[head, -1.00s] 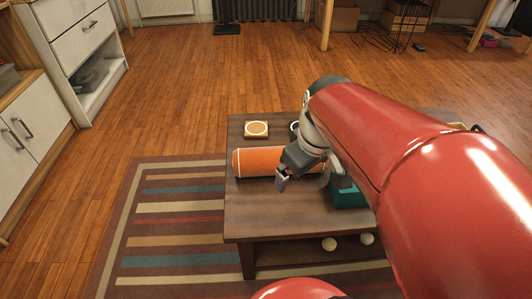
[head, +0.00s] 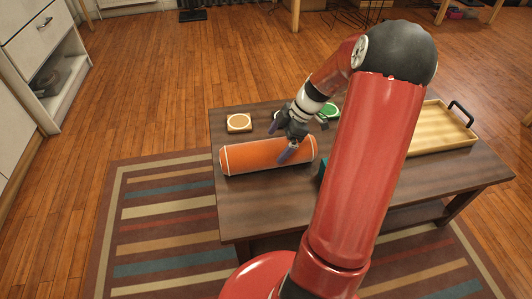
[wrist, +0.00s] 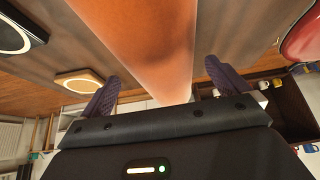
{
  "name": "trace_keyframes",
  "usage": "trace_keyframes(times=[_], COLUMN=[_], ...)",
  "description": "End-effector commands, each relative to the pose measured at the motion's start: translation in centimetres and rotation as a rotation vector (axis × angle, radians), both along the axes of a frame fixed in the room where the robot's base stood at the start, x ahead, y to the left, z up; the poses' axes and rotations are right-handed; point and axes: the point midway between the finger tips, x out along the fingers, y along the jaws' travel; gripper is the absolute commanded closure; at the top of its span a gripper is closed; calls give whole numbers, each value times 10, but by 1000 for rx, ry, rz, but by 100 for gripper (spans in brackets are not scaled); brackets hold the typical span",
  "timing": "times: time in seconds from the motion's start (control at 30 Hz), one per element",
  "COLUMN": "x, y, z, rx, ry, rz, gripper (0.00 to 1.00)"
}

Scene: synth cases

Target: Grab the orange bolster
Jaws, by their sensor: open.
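The orange bolster (head: 250,157) lies on its side on the dark wooden low table (head: 240,205), towards its left end. In the wrist view the bolster (wrist: 145,35) runs down the middle of the picture, between the two fingers. My gripper (head: 281,142) is over the right part of the bolster, and its fingers hide a little of it. In the wrist view my gripper (wrist: 165,90) is open, with one purple finger on each side of the bolster. I cannot tell whether either finger touches it.
A cream block with an orange disc (head: 239,122) stands behind the bolster. A green round thing (head: 329,111) is behind my gripper. A teal thing (head: 323,170) is mostly hidden by my arm. A wooden tray with dark handles (head: 440,128) stands at the right.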

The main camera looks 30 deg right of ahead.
Motion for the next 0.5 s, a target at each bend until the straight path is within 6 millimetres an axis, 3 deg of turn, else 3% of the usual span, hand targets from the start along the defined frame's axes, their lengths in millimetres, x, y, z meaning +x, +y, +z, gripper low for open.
trace_keyframes(times=[0.3, 0.5], x=[6, 7], y=[27, 31], z=[-36, -44], rx=[2, -1], ry=[3, 1], rz=[2, 0], gripper=[0, 0])
